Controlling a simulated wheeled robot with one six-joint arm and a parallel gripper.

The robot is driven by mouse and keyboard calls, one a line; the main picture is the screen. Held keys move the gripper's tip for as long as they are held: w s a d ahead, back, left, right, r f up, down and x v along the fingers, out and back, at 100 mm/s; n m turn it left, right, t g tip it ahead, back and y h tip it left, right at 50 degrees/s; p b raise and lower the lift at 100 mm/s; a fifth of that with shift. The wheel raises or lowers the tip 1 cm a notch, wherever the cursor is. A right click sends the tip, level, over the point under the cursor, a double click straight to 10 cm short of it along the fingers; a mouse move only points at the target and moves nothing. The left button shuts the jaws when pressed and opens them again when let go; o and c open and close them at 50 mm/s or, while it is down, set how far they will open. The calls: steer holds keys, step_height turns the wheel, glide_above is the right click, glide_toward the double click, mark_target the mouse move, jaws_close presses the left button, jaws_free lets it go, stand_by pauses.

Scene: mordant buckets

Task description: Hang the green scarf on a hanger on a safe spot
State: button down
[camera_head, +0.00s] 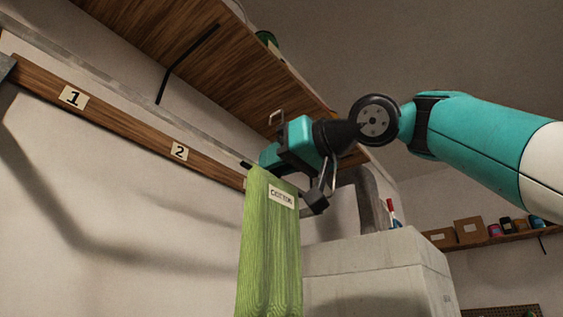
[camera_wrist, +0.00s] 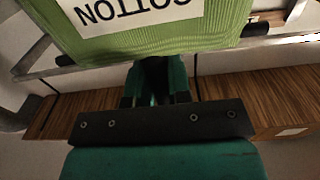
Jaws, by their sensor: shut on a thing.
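The green scarf (camera_head: 268,245) hangs down in long folds, with a white "COTTON" label near its top. In the wrist view the scarf (camera_wrist: 215,42) fills the top middle, its label upside down. My gripper (camera_head: 272,160) is at the scarf's upper end and shut; the wrist view shows its fingers (camera_wrist: 160,75) reaching the cloth. The hanger is not clearly visible, and the exact grip point is hidden. A wooden wall board (camera_head: 125,121) carries number plates 1 (camera_head: 74,97) and 2 (camera_head: 179,151); its right end is behind my gripper and the scarf.
A wooden shelf (camera_head: 225,75) with a black bracket overhangs the board. A pale rail (camera_head: 100,80) runs above the board. A large concrete block (camera_head: 375,265) stands right of the scarf, with a red-capped marker on top. Boxes and jars line a far-right shelf (camera_head: 490,241).

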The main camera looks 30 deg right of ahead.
steer(key=shift+w+a+r, duration=0.15)
steer(key=shift+w+a, duration=0.1)
steer(key=shift+w, duration=0.1)
steer(key=f+x, duration=0.2)
steer(key=x, duration=1)
steer(key=shift+w+f, duration=0.25)
steer(key=shift+w, duration=0.15)
stand_by(0.4)
steer(key=c, duration=1)
jaws_free()
